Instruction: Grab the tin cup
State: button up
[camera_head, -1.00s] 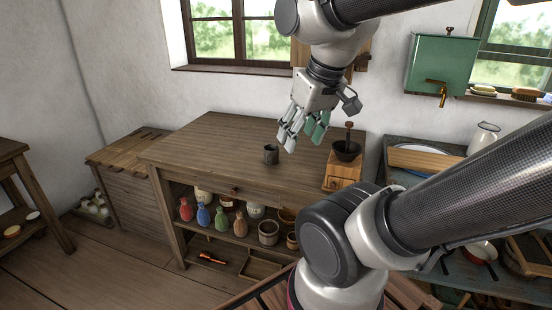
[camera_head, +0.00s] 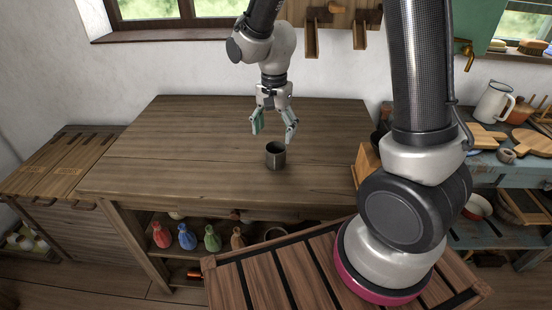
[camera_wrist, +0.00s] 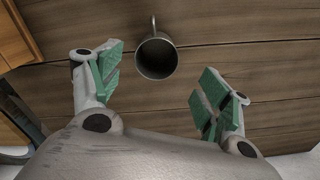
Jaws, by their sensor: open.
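The tin cup (camera_head: 275,156) is a small dark grey metal cup. It stands upright on the wooden table top (camera_head: 180,150). My gripper (camera_head: 273,138) is open, with green pads on its fingers, pointing down close to the cup, which shows below and between the fingertips in the head view. In the wrist view the cup (camera_wrist: 157,58) is seen from above, its mouth open and empty-looking, with its handle pointing to the top of the picture. My open fingers (camera_wrist: 160,92) are spread to either side, with the cup a little beyond them. I see no contact.
A wooden box-like mill (camera_head: 366,165) stands at the table's right edge, partly behind my arm. Colored bottles (camera_head: 187,236) stand on the shelf below. A side bench (camera_head: 500,165) at the right holds a white jug (camera_head: 493,102) and boards. The table left of the cup is clear.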

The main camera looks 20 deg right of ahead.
aim_at(276, 159)
jog(key=f, duration=0.5)
jog(key=s+f, duration=0.1)
jog(key=f, duration=0.2)
jog(key=shift+a, duration=0.15)
jog(key=c, duration=1.1)
